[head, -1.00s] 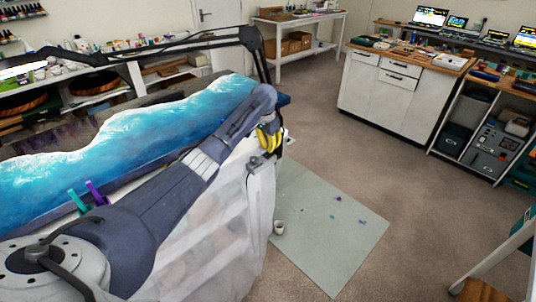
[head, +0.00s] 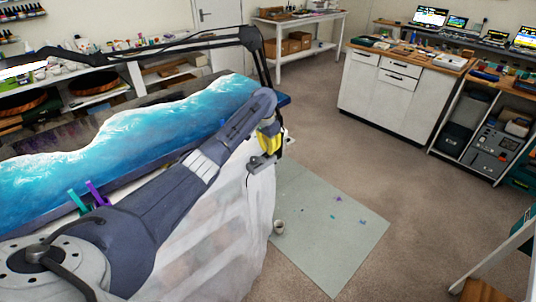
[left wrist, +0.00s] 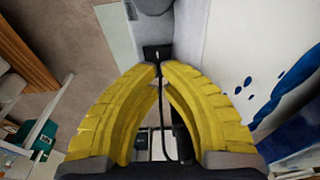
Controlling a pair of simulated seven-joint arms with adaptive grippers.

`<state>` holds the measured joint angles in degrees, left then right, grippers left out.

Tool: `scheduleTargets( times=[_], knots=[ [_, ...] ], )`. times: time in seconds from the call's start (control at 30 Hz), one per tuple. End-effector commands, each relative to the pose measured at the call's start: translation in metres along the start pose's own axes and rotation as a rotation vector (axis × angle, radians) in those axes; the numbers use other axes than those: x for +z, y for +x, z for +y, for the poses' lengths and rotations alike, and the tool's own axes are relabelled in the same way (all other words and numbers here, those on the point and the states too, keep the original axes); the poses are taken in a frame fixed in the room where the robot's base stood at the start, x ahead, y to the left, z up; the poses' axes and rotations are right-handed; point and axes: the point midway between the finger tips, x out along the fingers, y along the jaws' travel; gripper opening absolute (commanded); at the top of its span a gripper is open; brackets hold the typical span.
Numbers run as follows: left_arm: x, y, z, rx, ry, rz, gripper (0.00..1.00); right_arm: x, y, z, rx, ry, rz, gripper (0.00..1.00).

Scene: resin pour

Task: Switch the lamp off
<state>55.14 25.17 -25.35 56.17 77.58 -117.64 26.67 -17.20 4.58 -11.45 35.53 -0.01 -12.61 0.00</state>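The lamp has a long black jointed arm (head: 150,50) over the bench. Its head (head: 22,70), at the far left of the head view, glows white. The lamp's upright comes down at the bench's right end, partly behind my left arm. My left gripper (head: 267,154) has yellow fingers and points down beside the bench end, just above a small grey and black fitting (head: 257,164). In the left wrist view the fingertips (left wrist: 160,70) meet, with nothing seen between them. A small dark block (left wrist: 157,52) lies just past the tips; contact cannot be told. My right gripper is out of view.
A blue and white resin slab (head: 130,130) lies on the bench, which is draped with pale sheeting (head: 225,220). White cabinets (head: 395,90) stand farther right. The floor between is clear.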

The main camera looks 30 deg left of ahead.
Motion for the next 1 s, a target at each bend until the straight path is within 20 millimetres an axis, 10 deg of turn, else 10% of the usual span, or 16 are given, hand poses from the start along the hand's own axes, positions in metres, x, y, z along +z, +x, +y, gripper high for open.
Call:
scheduleTargets(
  times=[1.0],
  knots=[
    [0.002,0.013,0.0,0.001,0.0,-0.001,0.0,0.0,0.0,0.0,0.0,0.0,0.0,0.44]
  ],
)
